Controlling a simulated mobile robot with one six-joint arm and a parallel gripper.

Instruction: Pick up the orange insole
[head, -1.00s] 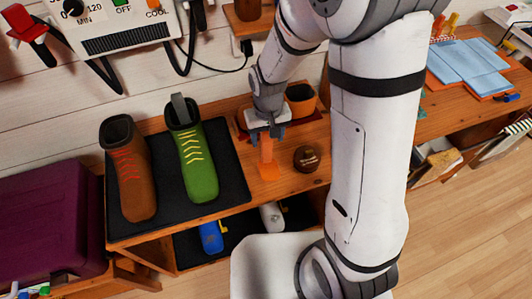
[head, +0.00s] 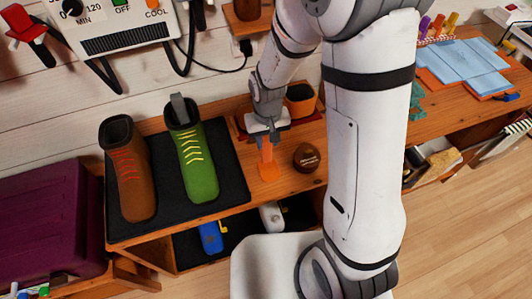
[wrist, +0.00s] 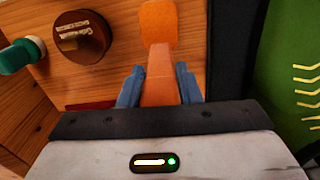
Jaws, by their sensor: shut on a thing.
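The orange insole (head: 267,168) is in my gripper (head: 266,141), over the wooden bench top to the right of the black mat. In the wrist view the insole (wrist: 158,50) runs up between the two blue fingers of my gripper (wrist: 160,88), its rounded end pointing away. The fingers are shut on its narrower part. I cannot tell whether the insole touches the bench or hangs just above it.
A green shoe (head: 193,160) and a brown shoe (head: 130,175) stand on the black mat (head: 232,172) to the left. A round brown tin (head: 306,157) is close to the right. An orange-brown container (head: 300,98) stands behind. Shelves below hold a blue item (head: 210,237).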

